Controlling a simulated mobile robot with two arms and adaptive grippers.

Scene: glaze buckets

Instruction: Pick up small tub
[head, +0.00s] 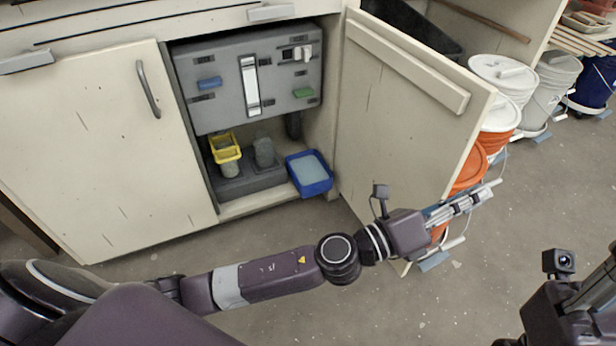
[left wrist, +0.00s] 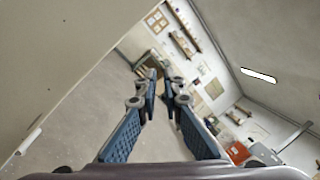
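Two small tubs show in the head view, and I cannot tell which one the task means. A blue tub (head: 310,174) with pale contents sits at the front right of the open cabinet's floor. A yellow tub (head: 225,148) sits further left inside, on top of a grey cylinder. My left gripper (head: 478,196) is right of the tubs, by the open door's edge, pointing away from them. In the left wrist view its fingers (left wrist: 162,84) stand apart with nothing between them. My right gripper (head: 592,290) is partly in frame at the lower right; its fingertips are cut off.
The open cabinet door (head: 405,110) stands between the cabinet and several lidded buckets (head: 503,75) at the right. A grey panel (head: 250,80) hangs above the tubs. A grey cylinder (head: 264,152) stands between them. The floor (head: 300,225) before the cabinet is clear.

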